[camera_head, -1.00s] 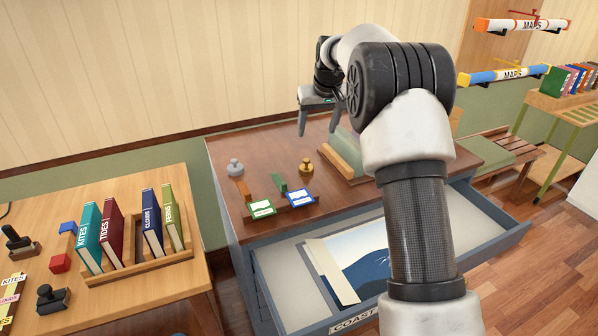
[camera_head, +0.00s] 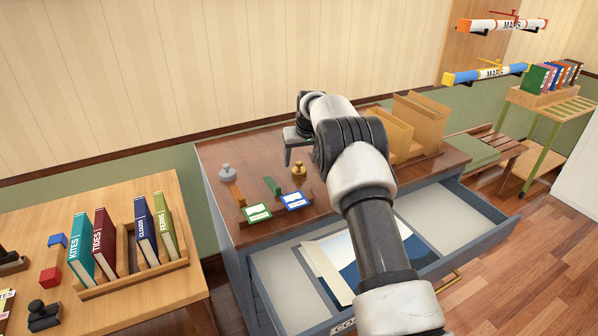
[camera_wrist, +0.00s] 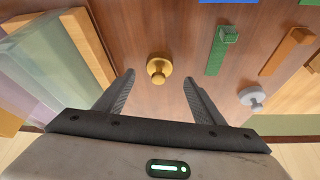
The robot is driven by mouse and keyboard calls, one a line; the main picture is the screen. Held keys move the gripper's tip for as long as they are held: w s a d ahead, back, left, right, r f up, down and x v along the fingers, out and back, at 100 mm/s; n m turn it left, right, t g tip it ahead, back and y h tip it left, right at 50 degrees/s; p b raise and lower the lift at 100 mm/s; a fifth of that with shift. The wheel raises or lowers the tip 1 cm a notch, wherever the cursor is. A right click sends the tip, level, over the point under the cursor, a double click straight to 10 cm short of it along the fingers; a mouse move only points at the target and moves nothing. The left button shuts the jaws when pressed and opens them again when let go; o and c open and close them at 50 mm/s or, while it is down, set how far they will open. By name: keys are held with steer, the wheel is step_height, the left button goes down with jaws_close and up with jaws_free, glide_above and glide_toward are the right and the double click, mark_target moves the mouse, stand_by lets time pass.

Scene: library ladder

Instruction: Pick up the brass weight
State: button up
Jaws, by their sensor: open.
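The brass weight (camera_head: 299,170) stands on the brown cabinet top, with a round body and a knob. In the wrist view the brass weight (camera_wrist: 159,68) lies ahead of and between the fingertips, apart from both. My gripper (camera_wrist: 159,78) is open and empty. In the head view my gripper (camera_head: 290,152) is above the cabinet top, just behind the brass weight, and my arm hides part of it.
Wooden holders (camera_head: 418,122) stand to the right. The drawer (camera_head: 285,285) is open, holding maps. A book rack (camera_head: 130,272) is at left.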

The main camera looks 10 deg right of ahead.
mark_target(300, 165)
steer(key=shift+x, duration=2.7)
steer(key=shift+d, duration=0.15)
steer(key=c, duration=1.4)
steer(key=shift+c, duration=0.5)
steer(key=shift+r, duration=0.1)
